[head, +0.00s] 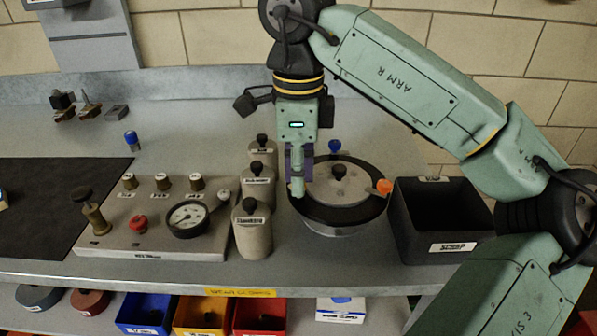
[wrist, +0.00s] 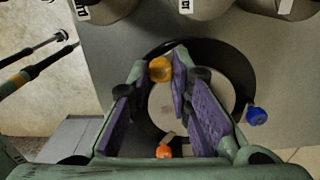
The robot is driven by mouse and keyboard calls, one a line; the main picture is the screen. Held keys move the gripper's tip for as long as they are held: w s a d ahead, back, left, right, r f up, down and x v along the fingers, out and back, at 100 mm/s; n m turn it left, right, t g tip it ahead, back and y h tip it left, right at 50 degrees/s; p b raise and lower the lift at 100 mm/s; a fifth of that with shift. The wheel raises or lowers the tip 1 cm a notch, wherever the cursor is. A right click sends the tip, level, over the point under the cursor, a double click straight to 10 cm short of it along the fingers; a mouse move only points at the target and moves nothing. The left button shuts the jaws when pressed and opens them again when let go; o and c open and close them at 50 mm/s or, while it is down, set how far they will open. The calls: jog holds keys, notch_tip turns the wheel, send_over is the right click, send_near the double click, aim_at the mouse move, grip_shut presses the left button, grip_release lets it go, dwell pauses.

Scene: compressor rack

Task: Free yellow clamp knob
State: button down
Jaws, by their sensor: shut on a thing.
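The yellow clamp knob (wrist: 160,69) sits at the rim of the round pot between my fingertips in the wrist view. My gripper (head: 298,186) points down at the pot's left edge and is shut on this knob. My fingers hide the knob in the head view. The round pot has a dark rim and a pale lid (head: 340,181) with a black centre knob. An orange knob (head: 383,187) is on its right side and a blue knob (head: 335,147) at its back. Both also show in the wrist view, orange (wrist: 163,151) and blue (wrist: 256,115).
Several grey canisters (head: 252,230) stand close to the left of my gripper. A panel with a gauge (head: 187,219) lies farther left. A black scrap bin (head: 441,215) stands right of the pot. Coloured bins (head: 201,315) sit on the shelf below.

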jog(key=c, duration=1.4)
grip_release()
jog(key=shift+c, duration=0.2)
jog(key=shift+r, duration=0.15)
notch_tip(320, 180, up, 12)
jog(key=shift+f, duration=0.25)
